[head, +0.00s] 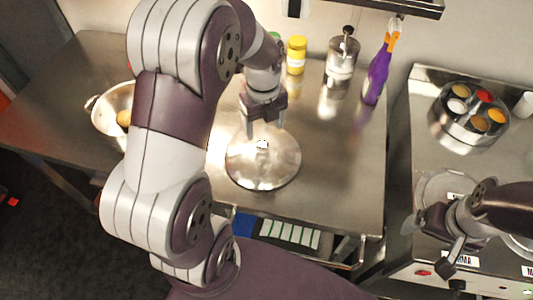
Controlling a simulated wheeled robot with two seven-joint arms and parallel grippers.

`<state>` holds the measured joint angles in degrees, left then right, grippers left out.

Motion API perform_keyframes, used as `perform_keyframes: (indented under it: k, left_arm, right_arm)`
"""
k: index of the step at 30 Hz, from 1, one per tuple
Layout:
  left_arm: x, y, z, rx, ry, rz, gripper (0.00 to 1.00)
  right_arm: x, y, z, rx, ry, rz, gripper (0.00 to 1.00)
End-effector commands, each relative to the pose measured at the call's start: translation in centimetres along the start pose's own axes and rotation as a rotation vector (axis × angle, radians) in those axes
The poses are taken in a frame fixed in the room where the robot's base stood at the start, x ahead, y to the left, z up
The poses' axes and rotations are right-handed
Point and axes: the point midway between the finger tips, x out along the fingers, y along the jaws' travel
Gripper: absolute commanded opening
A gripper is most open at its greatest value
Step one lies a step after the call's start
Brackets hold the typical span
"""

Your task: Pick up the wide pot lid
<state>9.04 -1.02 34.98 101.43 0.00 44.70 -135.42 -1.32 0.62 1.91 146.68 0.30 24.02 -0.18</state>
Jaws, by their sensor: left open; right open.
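The wide pot lid (262,168) is a round, shiny metal disc lying on the steel table, with a small knob (262,145) near its middle. My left gripper (266,128) is above the lid's far part, fingers pointing down, open and empty. The knob shows just below the fingertips; I cannot tell how much height lies between them. My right gripper (437,240) is at the right, over the front of the counter with the labelled lids, open and empty.
The steel table (330,150) is clear right of the lid. Behind stand a yellow jar (296,55), a steel dispenser (342,57) and a purple bottle (377,78). A metal bowl (105,112) is partly hidden by my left arm. A round spice tin (470,112) sits on the right counter.

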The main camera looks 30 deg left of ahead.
Motion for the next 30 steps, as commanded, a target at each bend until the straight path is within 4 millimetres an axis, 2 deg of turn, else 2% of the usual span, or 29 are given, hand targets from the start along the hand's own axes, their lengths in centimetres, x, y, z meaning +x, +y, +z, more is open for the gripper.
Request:
perform_keyframes:
  k: [5,12,19,20,24,26,27,30]
  left_arm:
    - [2.0,-0.1,-0.1,-0.001,0.002,0.002,0.72]
    - [6.1,-0.4,-0.4,-0.002,0.0,0.001,0.72]
    - [6.6,-0.4,-0.4,-0.003,-0.001,-0.001,0.72]
    - [6.5,-0.4,-0.4,-0.003,-0.001,-0.001,0.69]
    - [6.5,-0.4,-0.4,-0.003,-0.001,-0.001,0.23]
    - [6.5,-0.4,-0.4,-0.003,-0.001,-0.001,0.04]
    - [6.5,-0.4,-0.4,-0.003,-0.001,-0.001,0.0]
    - [6.5,-0.4,-0.4,-0.003,-0.002,-0.002,0.0]
  right_arm:
    - [-0.5,0.0,-0.1,0.0,0.0,0.0,1.0]
    - [-1.1,0.0,-0.1,0.0,0.0,0.0,1.0]
    - [-1.0,0.0,-0.1,0.0,0.0,0.0,1.0]
    - [-1.0,0.0,-0.1,0.0,0.0,0.0,1.0]
    - [-1.0,0.0,-0.1,0.0,0.0,0.0,1.0]
    - [-1.0,0.0,-0.1,0.0,0.0,0.0,1.0]
    - [-1.0,0.0,-0.1,0.0,0.0,0.0,1.0]
    - [-1.0,0.0,-0.1,0.0,0.0,0.0,1.0]
